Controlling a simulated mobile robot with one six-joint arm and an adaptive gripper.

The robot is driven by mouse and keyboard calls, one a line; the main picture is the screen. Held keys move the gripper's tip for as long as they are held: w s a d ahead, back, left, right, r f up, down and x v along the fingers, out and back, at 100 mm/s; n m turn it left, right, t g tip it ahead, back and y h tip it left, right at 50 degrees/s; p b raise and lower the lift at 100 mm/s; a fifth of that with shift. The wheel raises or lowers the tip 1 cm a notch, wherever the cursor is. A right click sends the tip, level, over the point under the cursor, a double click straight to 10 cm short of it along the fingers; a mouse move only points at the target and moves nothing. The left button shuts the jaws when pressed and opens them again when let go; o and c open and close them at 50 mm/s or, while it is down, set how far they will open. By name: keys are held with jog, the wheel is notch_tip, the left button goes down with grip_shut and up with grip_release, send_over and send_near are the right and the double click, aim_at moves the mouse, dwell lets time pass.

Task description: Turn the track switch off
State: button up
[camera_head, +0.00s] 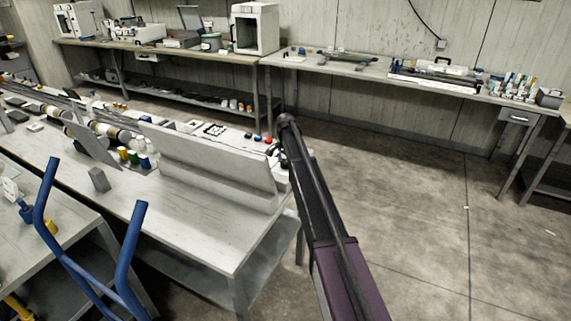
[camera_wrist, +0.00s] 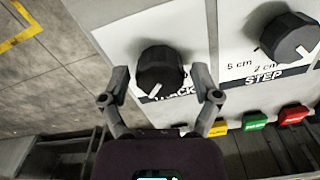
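The track switch is a round black knob (camera_wrist: 160,70) with a white pointer line, on a pale panel in the wrist view. Its pointer aims down and slightly left. The label below it is partly covered, with "ACK" legible. My gripper (camera_wrist: 161,82) is open, with one finger on each side of the knob and small gaps visible. I cannot tell how deep the fingertips reach along it. In the head view my dark arm reaches over the bench end; the gripper and knob cannot be made out there.
A second black knob (camera_wrist: 289,38), labelled STEP with 5 cm and 2 cm marks, is to the right. Below are a yellow button (camera_wrist: 218,129), a green button (camera_wrist: 254,122) and a red button (camera_wrist: 294,115). The bench (camera_head: 215,221) has clear floor to its right.

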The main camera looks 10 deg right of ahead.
jog(key=c, duration=0.7)
jog(key=shift+c, duration=0.2)
jog(key=shift+n, duration=0.3)
jog(key=n, duration=0.8)
jog(key=shift+n, duration=0.4)
jog(key=n, duration=0.4)
jog(key=shift+n, duration=0.3)
jog(key=shift+s+n, duration=0.1)
jog(key=shift+n, duration=1.9)
jog(key=shift+a, duration=0.1)
